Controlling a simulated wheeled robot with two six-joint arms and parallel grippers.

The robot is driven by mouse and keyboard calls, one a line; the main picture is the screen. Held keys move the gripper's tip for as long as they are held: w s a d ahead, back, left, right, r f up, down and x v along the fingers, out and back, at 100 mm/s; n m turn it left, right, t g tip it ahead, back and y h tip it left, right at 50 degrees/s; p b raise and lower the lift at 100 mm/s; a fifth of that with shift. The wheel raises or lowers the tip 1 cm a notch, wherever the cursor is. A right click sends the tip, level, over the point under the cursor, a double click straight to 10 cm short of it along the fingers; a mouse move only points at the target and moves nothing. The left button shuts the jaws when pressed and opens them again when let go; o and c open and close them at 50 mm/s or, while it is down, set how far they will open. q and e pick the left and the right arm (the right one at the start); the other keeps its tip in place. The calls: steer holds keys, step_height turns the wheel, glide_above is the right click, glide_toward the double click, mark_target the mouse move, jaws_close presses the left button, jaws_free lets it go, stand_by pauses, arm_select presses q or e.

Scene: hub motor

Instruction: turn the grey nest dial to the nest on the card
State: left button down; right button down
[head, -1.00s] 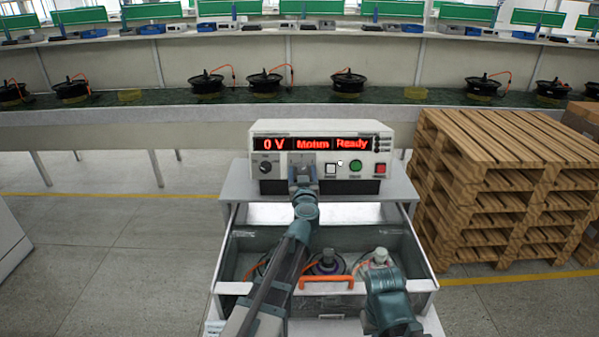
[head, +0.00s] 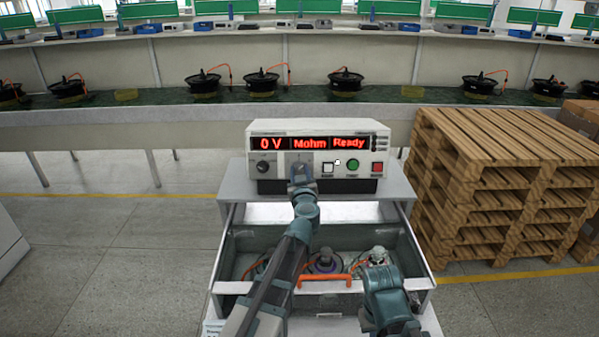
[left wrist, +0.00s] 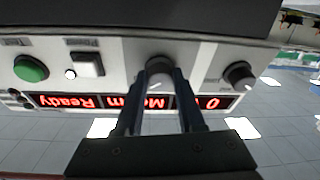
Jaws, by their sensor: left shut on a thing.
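The grey nest dial (left wrist: 159,68) is a round knob on the tester's front panel, in the middle of the left wrist view, which shows the panel upside down. My left gripper (left wrist: 161,82) has a finger on each side of it and is shut on it. In the head view my left gripper (head: 302,174) reaches the panel below the display and hides most of the dial, so its setting cannot be read. My right gripper (head: 377,257) is low over the right of the open drawer; its fingers are unclear. I cannot make out a card with a nest on it.
The tester (head: 318,128) shows "0 V", "Mohm" and "Ready". A dark knob (head: 263,167) is left of the dial; white, green (head: 353,164) and red buttons are right. The open drawer (head: 240,245) holds round motors. Stacked pallets (head: 500,190) stand close on the right.

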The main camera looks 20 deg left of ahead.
arm_select(q)
steer(key=n, duration=0.3)
steer(key=n+g+y+p, duration=0.1)
steer(key=n, duration=0.2)
steer(key=shift+w+d+r, duration=0.15)
steer(key=shift+w+r, duration=0.05)
steer(key=n+g+p, duration=0.1)
steer(key=n, duration=0.2)
steer(key=n+g+p, duration=0.1)
steer(key=n, duration=0.2)
steer(key=shift+r+y+p, duration=0.15)
steer(key=shift+y+p, duration=0.25)
steer(key=n+g+p, duration=0.1)
steer(key=n+p, duration=0.2)
steer(key=n, duration=0.3)
steer(key=shift+r+n, duration=0.15)
steer(key=shift+n, duration=0.15)
steer(key=n+h+p, duration=0.1)
steer(key=n, duration=0.2)
steer(key=shift+g, duration=0.4)
steer(key=shift+n+h+p, duration=0.3)
steer(key=shift+n+p, duration=0.35)
steer(key=shift+n, duration=0.25)
steer(key=c, duration=0.5)
jaws_free()
